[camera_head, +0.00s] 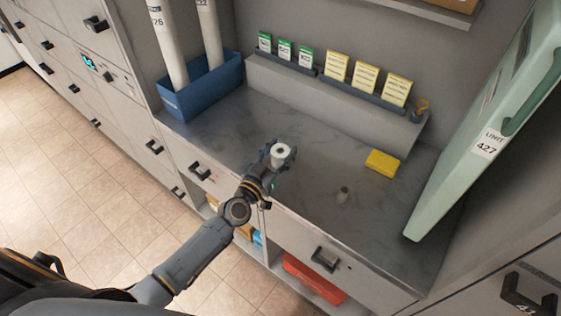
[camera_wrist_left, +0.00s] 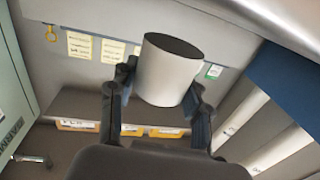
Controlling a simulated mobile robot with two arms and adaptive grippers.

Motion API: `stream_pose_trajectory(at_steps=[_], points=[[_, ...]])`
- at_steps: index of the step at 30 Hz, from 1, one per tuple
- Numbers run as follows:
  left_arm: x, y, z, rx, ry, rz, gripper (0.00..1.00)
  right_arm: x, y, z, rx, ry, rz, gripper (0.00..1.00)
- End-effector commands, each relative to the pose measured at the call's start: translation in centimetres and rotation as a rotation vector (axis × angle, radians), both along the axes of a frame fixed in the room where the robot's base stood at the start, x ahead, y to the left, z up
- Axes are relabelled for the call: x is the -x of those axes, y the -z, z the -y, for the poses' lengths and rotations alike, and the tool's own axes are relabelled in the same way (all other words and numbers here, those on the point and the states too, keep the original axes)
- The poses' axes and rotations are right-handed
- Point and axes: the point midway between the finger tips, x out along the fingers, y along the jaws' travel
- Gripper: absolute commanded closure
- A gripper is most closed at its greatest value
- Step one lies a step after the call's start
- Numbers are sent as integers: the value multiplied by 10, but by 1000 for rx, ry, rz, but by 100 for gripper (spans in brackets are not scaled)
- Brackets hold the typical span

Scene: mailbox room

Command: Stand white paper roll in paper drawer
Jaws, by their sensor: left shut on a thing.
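The white paper roll (camera_head: 280,151) is a short white cylinder with a dark hole or end. My left gripper (camera_head: 278,158) is shut on it and holds it above the grey counter. In the left wrist view the roll (camera_wrist_left: 166,76) sits between the two dark fingers. Two grey drawer fronts with black handles, a left one (camera_head: 222,184) and a right one (camera_head: 300,247), are under the counter and look shut. I cannot tell which is the paper drawer. My right gripper is not in view.
Yellow and green cards stand on a ledge behind. A pale green door (camera_head: 480,130) labelled 427 stands at right.

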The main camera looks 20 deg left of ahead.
Motion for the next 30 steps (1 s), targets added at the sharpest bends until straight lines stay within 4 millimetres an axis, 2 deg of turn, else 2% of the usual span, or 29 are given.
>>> stream_pose_trajectory(at_steps=[1,3,19,20,22,23,30], points=[[-1,14,-1,-4,1,0,84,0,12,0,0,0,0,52],[0,23,-1,-4,1,0,84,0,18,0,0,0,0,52],[0,32,0,-1,0,0,84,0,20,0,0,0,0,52],[0,31,0,-1,0,0,48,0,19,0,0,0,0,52],[0,31,0,-1,0,0,33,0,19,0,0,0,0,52],[0,31,0,-1,0,0,29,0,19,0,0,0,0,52],[0,31,0,-1,0,0,29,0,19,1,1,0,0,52]])
